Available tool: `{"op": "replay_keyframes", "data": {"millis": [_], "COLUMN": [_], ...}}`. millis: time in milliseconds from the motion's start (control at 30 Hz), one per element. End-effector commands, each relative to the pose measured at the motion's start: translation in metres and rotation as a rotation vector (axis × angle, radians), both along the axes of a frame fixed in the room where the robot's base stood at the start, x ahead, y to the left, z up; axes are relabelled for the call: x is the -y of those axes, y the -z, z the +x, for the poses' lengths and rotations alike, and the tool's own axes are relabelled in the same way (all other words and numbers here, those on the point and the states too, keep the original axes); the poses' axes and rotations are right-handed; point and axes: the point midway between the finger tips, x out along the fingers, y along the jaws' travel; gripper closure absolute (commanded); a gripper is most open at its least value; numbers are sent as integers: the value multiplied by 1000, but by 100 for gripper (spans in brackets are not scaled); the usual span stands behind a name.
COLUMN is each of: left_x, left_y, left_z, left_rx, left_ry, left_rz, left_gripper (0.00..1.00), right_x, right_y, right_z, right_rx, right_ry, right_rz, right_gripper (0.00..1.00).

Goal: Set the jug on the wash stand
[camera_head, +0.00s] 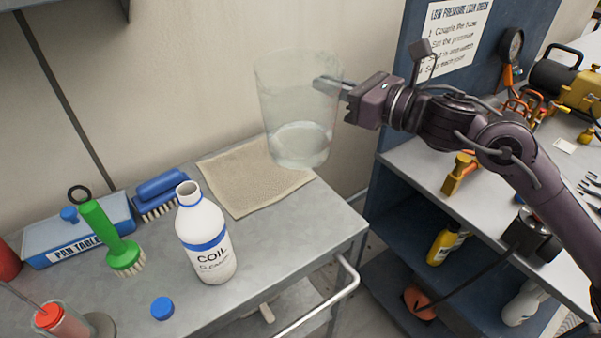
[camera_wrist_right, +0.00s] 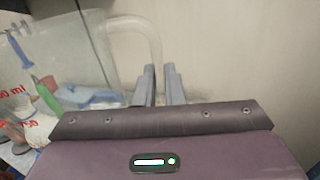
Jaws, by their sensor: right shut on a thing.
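The clear jug (camera_head: 296,100) is upright with a slight lean in the head view, over the back right of the grey metal wash stand (camera_head: 270,240). Its base overlaps a beige mat (camera_head: 236,185) on the stand; I cannot tell whether it touches the mat. My right gripper (camera_head: 332,88) is shut on the jug's handle from the right. In the right wrist view the jug's see-through wall (camera_wrist_right: 75,60) with red markings fills the left. The handle (camera_wrist_right: 152,38) runs down to the fingers (camera_wrist_right: 158,85). My left gripper is not in view.
A white coil cleaner bottle (camera_head: 205,240), a green brush (camera_head: 108,235), a blue brush (camera_head: 158,193) and a blue box (camera_head: 85,235) stand left of the mat. A blue cap (camera_head: 162,308) lies in front. A blue shelf unit (camera_head: 400,205) is at right, across a gap.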

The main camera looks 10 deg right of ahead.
Motion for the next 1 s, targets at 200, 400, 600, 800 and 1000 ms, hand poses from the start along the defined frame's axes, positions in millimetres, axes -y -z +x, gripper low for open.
{"op": "replay_keyframes", "data": {"millis": [200,400,600,800,1000], "left_x": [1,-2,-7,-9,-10], "left_y": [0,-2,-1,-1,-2], "left_z": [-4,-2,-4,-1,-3], "left_rx": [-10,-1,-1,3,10], "left_ry": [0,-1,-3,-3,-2], "left_rz": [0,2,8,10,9], "left_gripper": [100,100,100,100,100], "right_x": [0,0,0,0,0], "right_y": [56,105,137,154,181], "right_z": [0,0,0,0,0], "right_rx": [-9,-7,-2,-1,-1], "right_ry": [2,2,2,2,2], "right_rz": [6,6,4,4,3], "right_gripper": [100,100,100,100,100]}}
